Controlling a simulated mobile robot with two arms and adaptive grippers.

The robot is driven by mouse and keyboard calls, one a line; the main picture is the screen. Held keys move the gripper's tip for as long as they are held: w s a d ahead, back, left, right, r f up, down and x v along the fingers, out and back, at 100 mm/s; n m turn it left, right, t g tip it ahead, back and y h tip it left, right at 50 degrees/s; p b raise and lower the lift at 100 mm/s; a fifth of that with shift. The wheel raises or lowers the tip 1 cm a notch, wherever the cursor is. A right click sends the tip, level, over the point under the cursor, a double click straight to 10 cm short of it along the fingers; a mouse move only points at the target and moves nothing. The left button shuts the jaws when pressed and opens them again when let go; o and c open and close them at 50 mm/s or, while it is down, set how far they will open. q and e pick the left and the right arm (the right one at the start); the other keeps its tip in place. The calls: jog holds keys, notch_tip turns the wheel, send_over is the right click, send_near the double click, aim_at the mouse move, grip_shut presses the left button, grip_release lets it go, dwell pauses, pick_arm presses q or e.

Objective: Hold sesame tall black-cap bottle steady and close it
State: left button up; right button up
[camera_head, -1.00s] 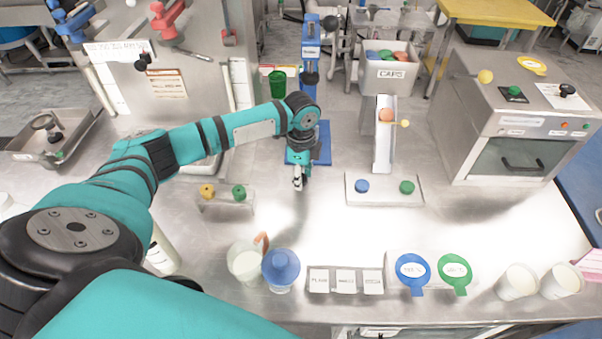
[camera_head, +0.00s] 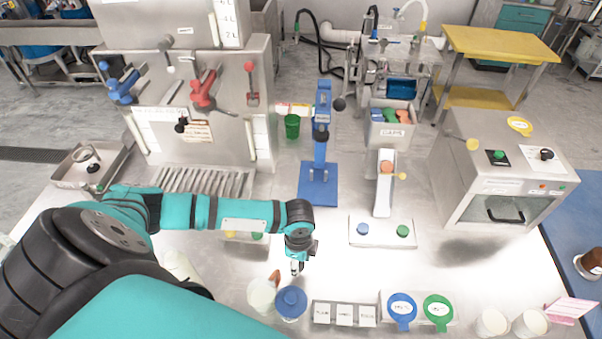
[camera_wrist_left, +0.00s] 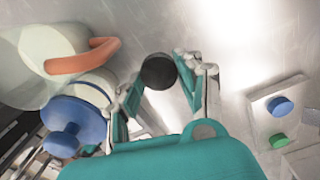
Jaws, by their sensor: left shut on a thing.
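My left gripper (camera_head: 296,268) points down just behind the blue-topped container near the front of the counter. In the left wrist view its fingers (camera_wrist_left: 160,76) are shut on a round black cap (camera_wrist_left: 158,72). No bottle body shows under this cap, and I cannot tell whether one is hidden there. A pale bottle (camera_head: 180,266) stands at the front left, partly covered by my left arm. Its label and top cannot be read. My right gripper is not in view.
A pale jug (camera_head: 262,294) with an orange-brown handle and a blue-topped container (camera_head: 290,303) stand close to the gripper. A small plate with blue and green knobs (camera_head: 382,234) lies to the right. Labelled blocks (camera_head: 344,315) line the front.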

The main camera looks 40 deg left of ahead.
pick_arm(q)
jog(key=shift+d, duration=0.1)
dwell(0.3)
jog(key=shift+w+d+r+n+b, duration=0.15)
jog(key=shift+w+d+n+b, duration=0.15)
jog(key=shift+b, duration=0.1)
jog(key=d+r+n+b, duration=0.3)
jog(key=r+n+b, duration=0.3)
jog(key=r+n, duration=0.1)
jog(key=s+d+r+n+b, duration=0.1)
jog(key=d+r+n+b, duration=0.1)
jog(key=r+n+b, duration=0.4)
jog(key=shift+d+r+n, duration=0.4)
jog(key=shift+r, duration=0.55)
